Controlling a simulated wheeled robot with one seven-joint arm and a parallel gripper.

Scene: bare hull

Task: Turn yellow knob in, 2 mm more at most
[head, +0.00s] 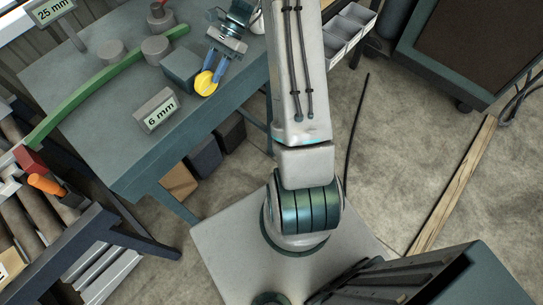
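The yellow knob (205,83) sits at the front right side of a grey-green block (184,69) on the workbench. My gripper (210,75) is at the knob, with its two blue fingers coming down on it from above and behind. One finger shows on each side of the knob's upper part. Whether the fingers press on it is too small to tell. A sign reading "6 mm" (159,110) stands on the bench in front of the block. Another sign reading "25 mm" (51,11) stands at the back left.
A long green bent strip (100,80) runs across the bench (95,150) past grey round posts (157,48). A red block (31,160) and an orange handle (47,185) are at the left. Grey bins (345,30) stand at the back right. A wooden plank (455,185) lies on the floor.

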